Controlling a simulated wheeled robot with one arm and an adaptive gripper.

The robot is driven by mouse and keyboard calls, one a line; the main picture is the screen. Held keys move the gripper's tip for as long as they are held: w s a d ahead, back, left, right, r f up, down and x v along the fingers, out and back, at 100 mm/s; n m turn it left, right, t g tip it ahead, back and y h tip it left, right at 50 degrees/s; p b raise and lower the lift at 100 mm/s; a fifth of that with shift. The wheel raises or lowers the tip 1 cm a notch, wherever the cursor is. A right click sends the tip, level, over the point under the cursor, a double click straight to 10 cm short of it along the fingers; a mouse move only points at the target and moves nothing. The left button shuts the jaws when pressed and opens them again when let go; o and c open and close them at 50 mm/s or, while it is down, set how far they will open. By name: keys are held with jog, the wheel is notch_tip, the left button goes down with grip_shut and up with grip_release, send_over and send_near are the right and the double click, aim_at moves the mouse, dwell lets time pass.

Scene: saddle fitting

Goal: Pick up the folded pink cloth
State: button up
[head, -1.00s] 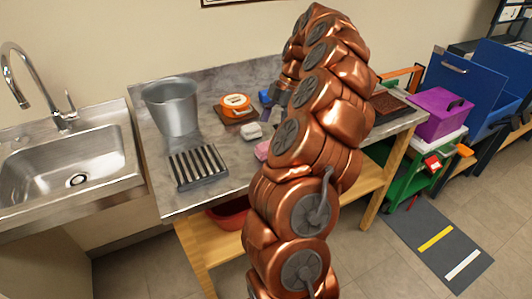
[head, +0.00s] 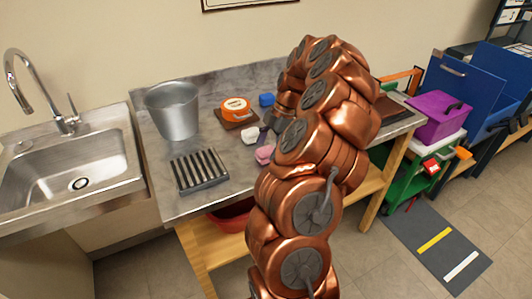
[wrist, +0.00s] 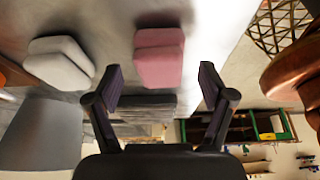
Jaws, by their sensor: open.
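The folded pink cloth (wrist: 159,58) lies on the grey worktop, ahead of my gripper (wrist: 160,88) in the wrist view. My gripper's two dark fingers are spread wide and nothing is between them. The cloth appears roughly centred between the fingers and beyond their tips, apart from them. In the head view the pink cloth (head: 265,154) shows just left of my arm, partly hidden by it. The gripper is mostly hidden behind my arm in the head view.
A folded white cloth (wrist: 59,62) lies left of the pink one; it also shows in the head view (head: 250,134). A slatted black rack (head: 199,170), a metal bucket (head: 173,110), an orange round item (head: 236,108) and a blue block (head: 267,99) stand on the worktop (head: 225,150).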

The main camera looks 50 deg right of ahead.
jog(key=shift+x, duration=0.75)
jog(key=shift+c, duration=0.2)
jog(key=c, duration=1.2)
